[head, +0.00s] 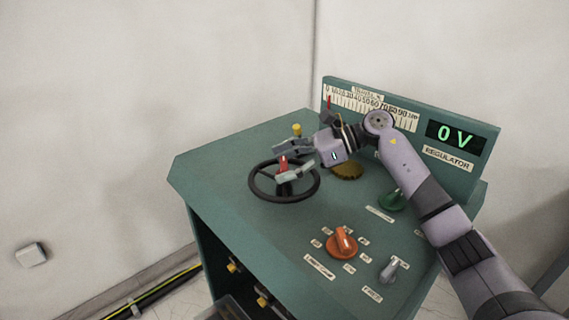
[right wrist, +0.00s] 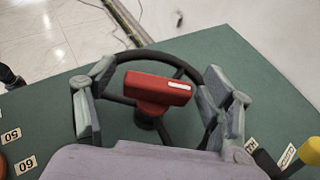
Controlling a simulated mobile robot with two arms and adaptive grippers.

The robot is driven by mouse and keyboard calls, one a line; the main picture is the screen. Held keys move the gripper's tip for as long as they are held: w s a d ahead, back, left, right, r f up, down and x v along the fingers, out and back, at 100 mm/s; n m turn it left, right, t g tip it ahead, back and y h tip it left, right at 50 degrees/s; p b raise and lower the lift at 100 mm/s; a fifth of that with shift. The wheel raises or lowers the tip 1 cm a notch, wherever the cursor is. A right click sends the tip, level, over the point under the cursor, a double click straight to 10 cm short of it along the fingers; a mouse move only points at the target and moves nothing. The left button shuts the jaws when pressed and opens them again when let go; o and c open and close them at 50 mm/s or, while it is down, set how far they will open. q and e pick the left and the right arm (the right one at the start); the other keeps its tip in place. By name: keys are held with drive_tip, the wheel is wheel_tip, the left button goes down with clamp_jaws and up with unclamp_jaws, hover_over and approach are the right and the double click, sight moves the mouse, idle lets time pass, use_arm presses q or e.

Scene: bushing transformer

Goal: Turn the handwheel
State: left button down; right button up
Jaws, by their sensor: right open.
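The handwheel (head: 290,199) is a black spoked ring on the left part of the sloping green console top. A red handle (head: 283,164) stands up at its hub. In the right wrist view the wheel's rim (right wrist: 160,58) curves behind the red handle (right wrist: 157,89). My right gripper (head: 284,161) reaches in from the right over the wheel. In the right wrist view its fingers (right wrist: 155,97) are open, one on each side of the red handle, with visible gaps. The hub is partly hidden below the handle. My left gripper is not in view.
The console panel (head: 410,163) has an orange knob (head: 342,246), a green knob (head: 393,201), a grey lever (head: 393,269) and a yellow knob (head: 296,129) near the wheel. The display (head: 455,134) reads 0 V. The scale pointer (head: 329,103) is at the left end.

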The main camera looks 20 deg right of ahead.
drive_tip(key=shift+d, duration=0.1)
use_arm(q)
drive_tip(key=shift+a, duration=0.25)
use_arm(e)
drive_tip(key=v, duration=1.2)
drive_tip(key=shift+c, duration=0.4)
